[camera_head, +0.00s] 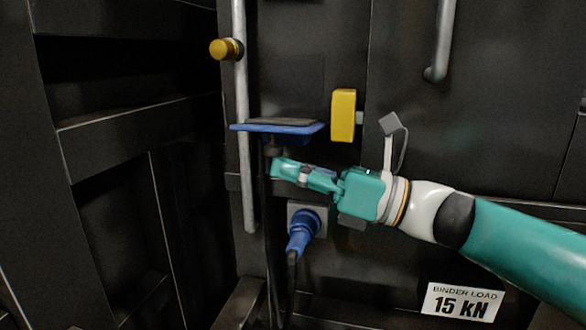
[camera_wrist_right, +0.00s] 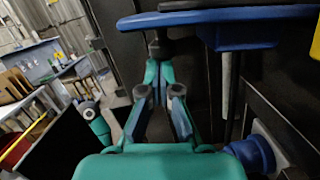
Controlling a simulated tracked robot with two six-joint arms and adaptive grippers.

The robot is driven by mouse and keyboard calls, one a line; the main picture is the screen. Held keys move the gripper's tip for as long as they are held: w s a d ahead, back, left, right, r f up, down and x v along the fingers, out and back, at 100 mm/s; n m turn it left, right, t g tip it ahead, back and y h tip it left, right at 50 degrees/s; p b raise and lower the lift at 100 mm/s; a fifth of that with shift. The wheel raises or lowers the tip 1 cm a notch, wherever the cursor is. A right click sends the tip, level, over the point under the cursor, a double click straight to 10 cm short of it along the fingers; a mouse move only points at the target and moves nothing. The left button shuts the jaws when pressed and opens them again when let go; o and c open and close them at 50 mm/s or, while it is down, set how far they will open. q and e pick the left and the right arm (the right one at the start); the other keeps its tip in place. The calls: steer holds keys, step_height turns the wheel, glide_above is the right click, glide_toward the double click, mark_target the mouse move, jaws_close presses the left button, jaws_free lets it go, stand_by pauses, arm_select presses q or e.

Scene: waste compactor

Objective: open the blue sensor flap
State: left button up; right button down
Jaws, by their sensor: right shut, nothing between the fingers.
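The blue sensor flap (camera_head: 290,128) stands out from the dark machine front as a nearly level plate, with a dark top and a blue edge. Its blue edge and underside cross the top of the right wrist view (camera_wrist_right: 215,17). My right gripper (camera_head: 279,168) is just below the flap, its fingers pointing left and shut with nothing between them. The fingers also show in the right wrist view (camera_wrist_right: 158,72), close under a dark part below the flap. Whether they touch it I cannot tell. My left gripper is in neither view.
A blue plug (camera_head: 303,232) with a cable sits below my right gripper. A yellow block (camera_head: 343,115) is right of the flap. A vertical grey bar (camera_head: 243,170) with a yellow knob (camera_head: 222,49) runs at left. A 15 kN label (camera_head: 462,302) is lower right.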

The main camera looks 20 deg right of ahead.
step_height(320, 180, down, 5)
steer(key=b, duration=0.4)
steer(key=r+v, duration=0.1)
steer(key=v, duration=0.9)
steer(key=shift+s+p, duration=0.35)
steer(key=shift+p, duration=0.05)
